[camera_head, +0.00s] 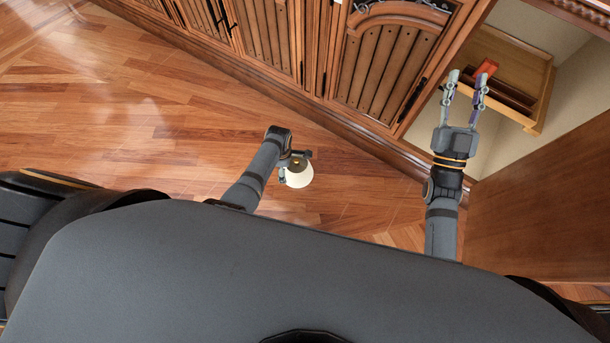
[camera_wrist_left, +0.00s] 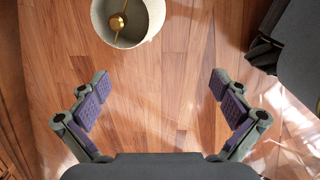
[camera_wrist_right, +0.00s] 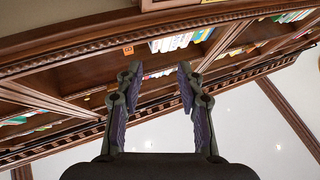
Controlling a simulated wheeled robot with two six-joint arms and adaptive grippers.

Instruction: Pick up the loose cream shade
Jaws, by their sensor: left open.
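The cream shade (camera_head: 299,178) shows in the head view as a small round shade low over the floor, at the end of my left arm. In the left wrist view the shade (camera_wrist_left: 145,22) is at the top, cut by the frame edge, with a brass ball and rod inside its open rim. My left gripper (camera_wrist_left: 160,86) is open and empty, its fingers spread below the shade in that view; I see no contact. My right gripper (camera_head: 467,77) is open with nothing between its fingers, in front of the open cabinet. Its fingers (camera_wrist_right: 160,76) also show apart in the right wrist view.
A wooden cabinet with slatted doors (camera_head: 385,65) runs along the back. An open wooden drawer or tray (camera_head: 543,92) with a red item (camera_head: 487,67) is near my right gripper. A brown panel (camera_head: 545,205) stands at right. The floor at left (camera_head: 110,120) is clear.

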